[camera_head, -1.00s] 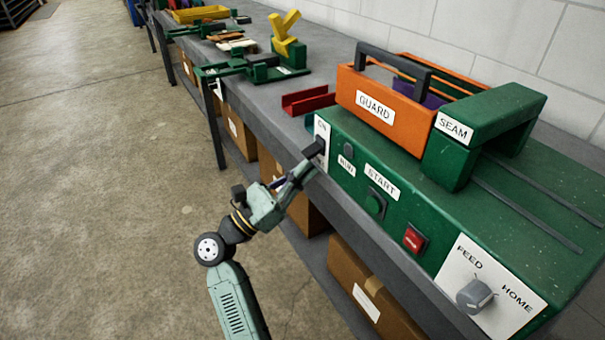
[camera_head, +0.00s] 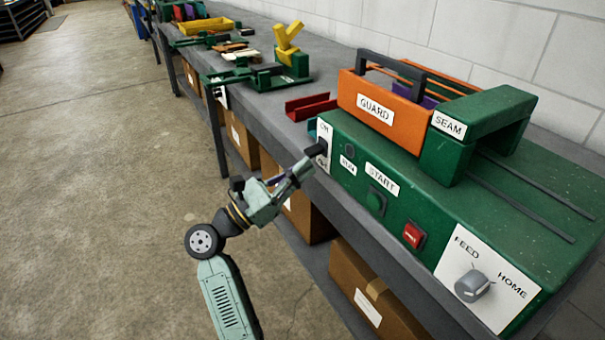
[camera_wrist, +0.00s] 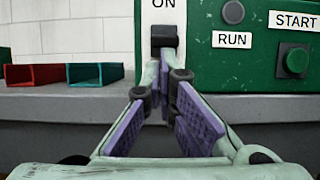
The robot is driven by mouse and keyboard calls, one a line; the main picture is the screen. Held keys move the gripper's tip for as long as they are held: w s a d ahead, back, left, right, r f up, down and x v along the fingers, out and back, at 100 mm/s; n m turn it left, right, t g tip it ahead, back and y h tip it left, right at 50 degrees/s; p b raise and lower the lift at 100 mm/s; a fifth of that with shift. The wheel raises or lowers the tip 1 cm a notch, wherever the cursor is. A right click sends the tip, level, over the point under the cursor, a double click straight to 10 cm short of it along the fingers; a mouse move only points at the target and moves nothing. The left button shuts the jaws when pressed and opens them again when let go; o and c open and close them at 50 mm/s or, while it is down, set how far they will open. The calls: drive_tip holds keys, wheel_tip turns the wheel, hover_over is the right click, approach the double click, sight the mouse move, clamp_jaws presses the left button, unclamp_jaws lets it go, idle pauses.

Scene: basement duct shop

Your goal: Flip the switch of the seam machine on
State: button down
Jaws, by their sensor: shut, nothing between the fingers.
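The seam machine (camera_head: 400,200) is the green housing on the bench, with a SEAM label. Its black switch (camera_head: 322,147) sits on a white plate at the panel's left end, between an ON label above and a partly hidden label below. In the wrist view the switch lever (camera_wrist: 164,36) is just under ON and seems tilted up towards it. My gripper (camera_head: 308,166) is shut and empty, its tips just in front of and below the lever. Whether the tips (camera_wrist: 166,58) touch it I cannot tell. The round RUN lamp (camera_wrist: 233,12) looks dark.
The green START button (camera_head: 376,202), a red button (camera_head: 414,235) and the FEED/HOME knob (camera_head: 473,286) are further right on the panel. An orange GUARD box (camera_head: 375,100) stands on the machine. A red channel piece (camera_head: 311,106) lies left. Cardboard boxes (camera_head: 370,295) sit below the bench.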

drive_tip(key=shift+s+a+r+g+y, duration=0.15)
drive_tip(key=shift+a+r+g+y, duration=0.1)
drive_tip(key=shift+r+y, duration=0.25)
drive_tip(key=shift+s+a+r+g+y, duration=0.15)
drive_tip(key=shift+a+r+g+y, duration=0.1)
drive_tip(key=shift+r+y, duration=0.25)
drive_tip(key=shift+r+b, duration=0.3)
drive_tip(key=shift+b, duration=0.05)
drive_tip(key=shift+a, duration=0.15)
